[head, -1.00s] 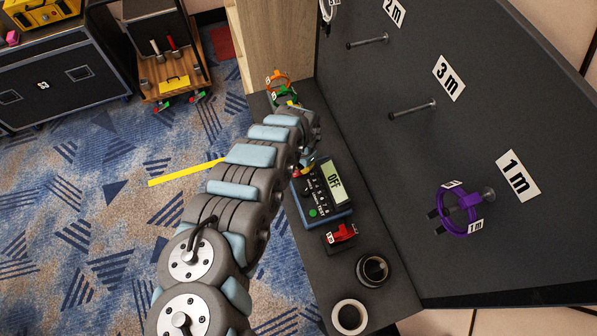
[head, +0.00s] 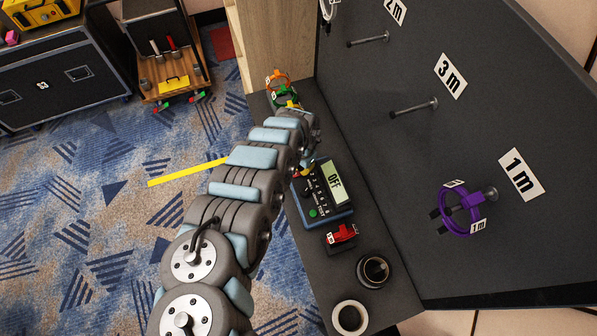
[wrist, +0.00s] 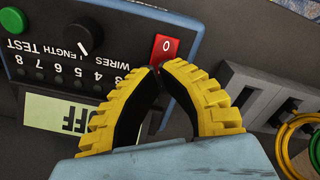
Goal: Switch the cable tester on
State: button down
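The cable tester (head: 322,196) lies on the narrow dark shelf, and its display (head: 334,182) reads OFF. In the wrist view the tester (wrist: 115,18) appears upside down, with a green button (wrist: 12,20), a dark knob (wrist: 83,36) and a red switch (wrist: 165,48) marked 0. My gripper (wrist: 161,68) has yellow and black fingers whose tips are together just beside the red switch, with nothing between them. I cannot tell whether the tips touch the switch.
Coloured cable coils (head: 280,88) lie at the shelf's far end. A purple coil (head: 461,208) hangs on the 1 m peg of the panel at right.

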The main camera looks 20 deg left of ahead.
jog(key=shift+f+b, duration=0.55)
jog(key=shift+f, duration=0.25)
dwell(0.5)
jog(key=shift+r+p, duration=3.25)
jog(key=shift+r, duration=0.35)
